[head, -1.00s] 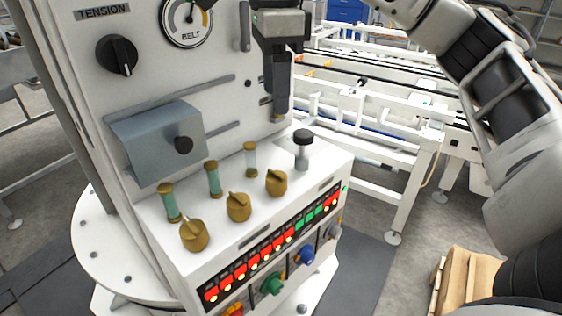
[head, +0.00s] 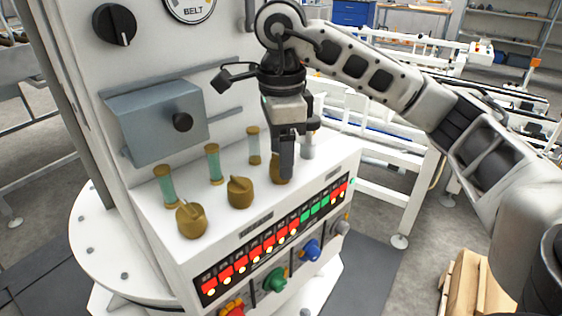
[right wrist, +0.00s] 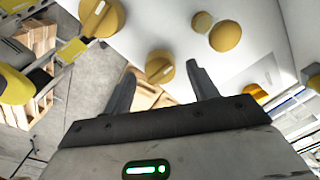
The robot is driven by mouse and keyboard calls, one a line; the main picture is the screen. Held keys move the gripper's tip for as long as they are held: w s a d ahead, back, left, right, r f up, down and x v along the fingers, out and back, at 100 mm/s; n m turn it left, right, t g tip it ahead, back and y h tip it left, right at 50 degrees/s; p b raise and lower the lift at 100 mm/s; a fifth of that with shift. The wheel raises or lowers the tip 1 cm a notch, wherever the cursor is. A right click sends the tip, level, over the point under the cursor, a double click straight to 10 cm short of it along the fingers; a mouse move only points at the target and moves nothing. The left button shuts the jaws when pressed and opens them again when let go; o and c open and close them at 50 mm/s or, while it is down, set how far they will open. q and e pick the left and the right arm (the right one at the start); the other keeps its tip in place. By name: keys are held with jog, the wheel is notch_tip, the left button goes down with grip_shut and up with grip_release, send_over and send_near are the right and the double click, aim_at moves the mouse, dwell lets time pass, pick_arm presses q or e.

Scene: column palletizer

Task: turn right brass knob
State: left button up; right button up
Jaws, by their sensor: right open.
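Three brass knobs stand in a row on the white console top. The right brass knob (head: 275,171) is partly hidden behind a finger of my right gripper (head: 287,174). In the right wrist view the right brass knob (right wrist: 160,67) lies between the two spread fingers of my right gripper (right wrist: 161,84), with clear space on both sides. The gripper is open and points down at the knob; how far above it the fingertips are is hard to tell. The middle brass knob (head: 239,191) and left brass knob (head: 191,220) are uncovered. My left gripper is out of view.
Brass-capped glass tubes (head: 254,146) stand behind the knobs. A grey plunger (head: 308,145) stands close to the right of my gripper. A grey-blue box (head: 150,120) juts from the panel. The front face carries lit switches (head: 270,251) and coloured knobs.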

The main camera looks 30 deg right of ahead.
jog(key=shift+f, duration=0.65)
jog(key=c, duration=1)
